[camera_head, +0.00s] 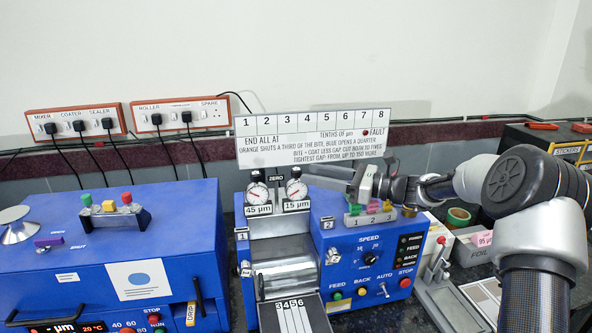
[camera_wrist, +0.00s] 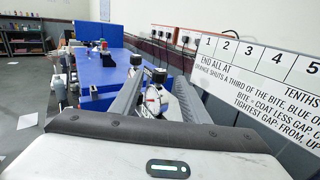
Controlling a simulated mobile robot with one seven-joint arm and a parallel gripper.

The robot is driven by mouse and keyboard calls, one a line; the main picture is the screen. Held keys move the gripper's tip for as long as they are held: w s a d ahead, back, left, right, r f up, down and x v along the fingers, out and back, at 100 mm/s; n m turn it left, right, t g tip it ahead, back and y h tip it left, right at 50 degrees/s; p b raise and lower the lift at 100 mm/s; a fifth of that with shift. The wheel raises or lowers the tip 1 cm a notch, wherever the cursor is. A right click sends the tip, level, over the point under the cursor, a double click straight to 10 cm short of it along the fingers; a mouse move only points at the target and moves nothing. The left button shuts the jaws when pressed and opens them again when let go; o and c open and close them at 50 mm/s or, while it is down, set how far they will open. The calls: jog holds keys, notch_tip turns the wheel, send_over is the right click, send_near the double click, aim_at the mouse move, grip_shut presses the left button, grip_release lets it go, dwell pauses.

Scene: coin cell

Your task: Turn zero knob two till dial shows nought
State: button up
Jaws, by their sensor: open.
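Two round white dials stand side by side on the blue roller machine, under a ZERO label. The left dial (camera_head: 257,194) is above a 45 µm tag, the right dial (camera_head: 296,190) above a 15 µm tag. Each has a black knob on top: the left knob (camera_head: 257,175) and the right knob (camera_head: 296,172). Their red needles show, but the readings are too small to tell. My gripper (camera_head: 311,177) is open and empty, just right of the right dial, pointing left. In the wrist view the right knob (camera_wrist: 159,75) appears between the fingers; contact cannot be told.
A white text board (camera_head: 313,138) stands close behind the dials. Coloured blocks (camera_head: 372,207) sit on a numbered rack below my gripper. A second blue machine (camera_head: 120,250) is at the left. The space above the dials' front is clear.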

aim_at(296, 169)
jog(key=x, duration=0.6)
jog(key=c, duration=1.1)
jog(key=shift+o, duration=0.2)
